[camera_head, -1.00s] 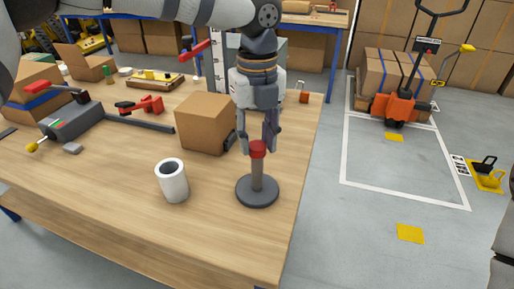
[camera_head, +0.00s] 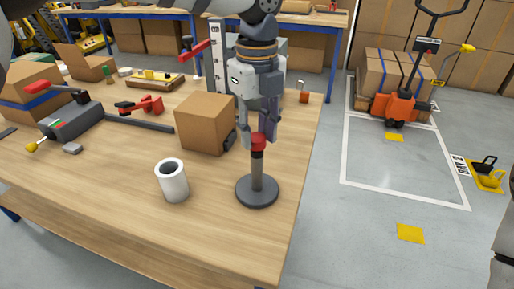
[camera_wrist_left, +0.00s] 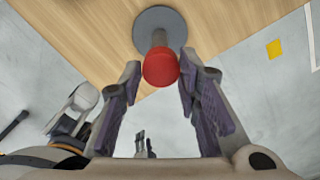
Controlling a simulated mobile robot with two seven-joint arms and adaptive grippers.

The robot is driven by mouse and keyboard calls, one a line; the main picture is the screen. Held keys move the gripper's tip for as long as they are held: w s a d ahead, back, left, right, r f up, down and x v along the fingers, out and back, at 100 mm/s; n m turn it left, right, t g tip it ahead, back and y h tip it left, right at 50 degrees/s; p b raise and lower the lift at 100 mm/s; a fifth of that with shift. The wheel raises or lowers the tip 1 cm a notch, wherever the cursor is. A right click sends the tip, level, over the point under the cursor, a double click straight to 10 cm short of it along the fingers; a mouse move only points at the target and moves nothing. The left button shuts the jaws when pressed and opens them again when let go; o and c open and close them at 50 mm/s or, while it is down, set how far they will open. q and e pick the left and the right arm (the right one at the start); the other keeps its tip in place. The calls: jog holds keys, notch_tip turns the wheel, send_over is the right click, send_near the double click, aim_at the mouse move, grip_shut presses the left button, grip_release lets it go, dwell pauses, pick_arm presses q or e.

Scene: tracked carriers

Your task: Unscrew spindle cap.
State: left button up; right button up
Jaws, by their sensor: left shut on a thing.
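The spindle (camera_head: 257,176) stands upright on its round dark base (camera_head: 257,193) near the table's right edge. Its red cap (camera_head: 258,140) is at the top, with a dark band of the post showing just below it. My left gripper (camera_head: 260,136) points down from above and is shut on the cap. In the left wrist view the red cap (camera_wrist_left: 160,68) sits between the two finger pads, with the grey base (camera_wrist_left: 153,22) beyond it. A small dark two-pronged part, probably my right gripper (camera_wrist_left: 145,146), shows low in that view, too small to read.
A white cup (camera_head: 173,183) stands left of the spindle. A cardboard box (camera_head: 205,123) is close behind and left of my left gripper. A grey clamp-like tool (camera_head: 75,121) lies further left. The table front is clear.

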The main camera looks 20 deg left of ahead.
pick_arm(q)
jog(key=shift+r, duration=0.7)
jog(key=shift+r, duration=1.75)
jog(key=shift+o, duration=1.4)
jog(key=shift+c, duration=1.3)
jog(key=shift+s, duration=0.1)
